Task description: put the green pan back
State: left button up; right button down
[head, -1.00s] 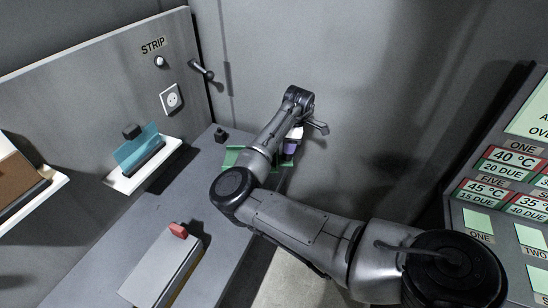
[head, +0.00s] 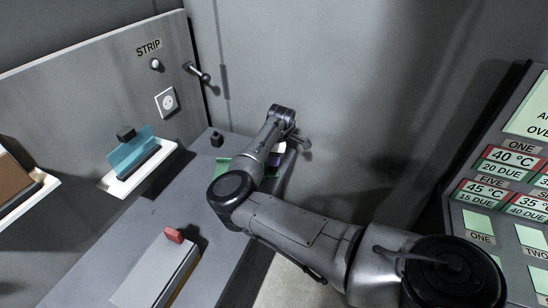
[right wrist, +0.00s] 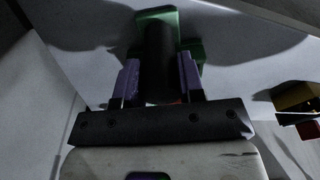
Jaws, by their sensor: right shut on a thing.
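The green pan (head: 221,166) shows in the head view on the grey counter's far end, partly hidden behind my right arm. In the right wrist view the green pan (right wrist: 158,14) shows beyond the fingers, with its dark handle (right wrist: 159,50) between them. My right gripper (right wrist: 160,82) has purple fingers shut on this handle. In the head view the right gripper (head: 279,152) is mostly covered by its own wrist. I cannot tell whether the pan touches the counter. My left gripper is not in view.
A teal piece (head: 134,153) stands in a white holder at the left. A brown piece (head: 12,178) sits in another holder. A grey box (head: 152,272) with a red knob (head: 174,235) lies in front. A black knob (head: 217,139) stands near the wall. A display panel (head: 520,185) is right.

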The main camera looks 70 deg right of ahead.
jog(key=c, duration=1.1)
grip_release()
jog(key=shift+f, duration=0.1)
jog(key=o, duration=0.4)
jog(key=shift+c, duration=0.2)
jog(key=shift+r, duration=0.35)
jog(key=r, duration=0.3)
jog(key=r+p, duration=0.1)
jog(key=r, duration=0.3)
jog(key=s+r, duration=0.1)
jog(key=r, duration=0.2)
jog(key=shift+s+d+r+p, duration=0.1)
jog(key=shift+d+r+p, duration=0.15)
jog(key=shift+d+p, duration=0.1)
jog(key=shift+s+r, duration=0.1)
jog(key=shift+r, duration=0.45)
jog(key=shift+f, duration=0.1)
